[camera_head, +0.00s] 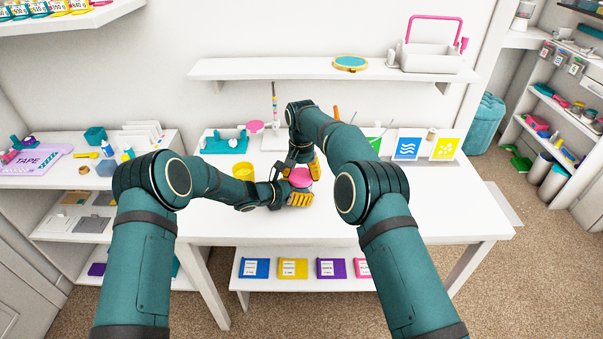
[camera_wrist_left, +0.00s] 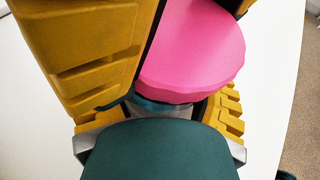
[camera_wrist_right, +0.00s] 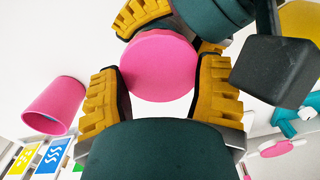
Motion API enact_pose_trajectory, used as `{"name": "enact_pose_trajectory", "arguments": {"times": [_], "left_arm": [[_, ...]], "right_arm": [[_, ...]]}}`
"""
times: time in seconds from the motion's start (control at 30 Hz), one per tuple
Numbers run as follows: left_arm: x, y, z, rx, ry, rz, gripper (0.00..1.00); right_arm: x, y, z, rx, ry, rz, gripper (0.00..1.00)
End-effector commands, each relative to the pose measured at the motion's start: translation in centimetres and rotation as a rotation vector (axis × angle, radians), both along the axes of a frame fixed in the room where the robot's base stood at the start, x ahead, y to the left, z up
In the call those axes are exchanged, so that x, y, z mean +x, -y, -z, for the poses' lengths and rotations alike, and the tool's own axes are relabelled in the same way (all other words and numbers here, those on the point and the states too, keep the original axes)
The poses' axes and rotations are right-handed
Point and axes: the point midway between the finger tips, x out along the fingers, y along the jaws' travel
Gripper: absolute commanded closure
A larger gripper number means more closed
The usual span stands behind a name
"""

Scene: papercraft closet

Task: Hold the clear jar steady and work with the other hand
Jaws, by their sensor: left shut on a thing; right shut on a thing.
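The clear jar (camera_wrist_left: 165,112) stands on the white table, mostly hidden by the grippers; a short strip of its body shows in the left wrist view. Its round pink lid (camera_head: 299,178) is on top, and it also shows in the left wrist view (camera_wrist_left: 200,50) and the right wrist view (camera_wrist_right: 157,65). My left gripper (camera_head: 300,198) is shut around the jar body, below the lid. My right gripper (camera_wrist_right: 160,95) comes from above, with its yellow fingers on opposite sides of the lid, shut on it.
A pink cup (camera_wrist_right: 52,108) stands near the right gripper. A yellow cup (camera_head: 243,171) and a teal device (camera_head: 224,141) are behind my left arm. Cards with blue waves (camera_head: 408,146) and yellow (camera_head: 445,147) stand at the back right. The table's right front (camera_head: 440,220) is clear.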

Motion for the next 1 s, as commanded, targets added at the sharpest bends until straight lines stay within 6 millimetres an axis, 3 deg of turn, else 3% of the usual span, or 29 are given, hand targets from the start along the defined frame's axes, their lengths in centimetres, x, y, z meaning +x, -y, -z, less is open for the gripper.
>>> {"name": "enact_pose_trajectory", "arguments": {"times": [0.1,0.37,0.4,0.47,0.83,1.0], "left_arm": [[0.1,0.0,-0.1,-0.001,0.001,-0.001,1.00],[0.1,0.0,-0.2,-0.002,0.003,-0.001,1.00],[0.1,0.0,-0.2,-0.002,0.003,-0.001,1.00],[0.1,0.0,-0.2,-0.002,0.003,-0.001,1.00],[0.0,0.0,-0.1,-0.001,0.001,0.000,1.00],[0.0,0.0,0.0,0.000,0.000,0.000,1.00]], "right_arm": [[0.0,0.1,0.1,-0.003,-0.001,-0.077,0.76],[0.0,0.1,0.1,-0.004,-0.001,-0.089,0.76],[0.0,0.1,0.1,-0.004,-0.001,-0.088,0.27],[0.0,0.1,0.1,-0.004,-0.001,-0.088,0.08],[0.0,0.0,-0.2,-0.002,0.000,-0.088,0.08],[0.0,-0.1,-1.8,0.001,0.002,-0.088,0.08]]}}
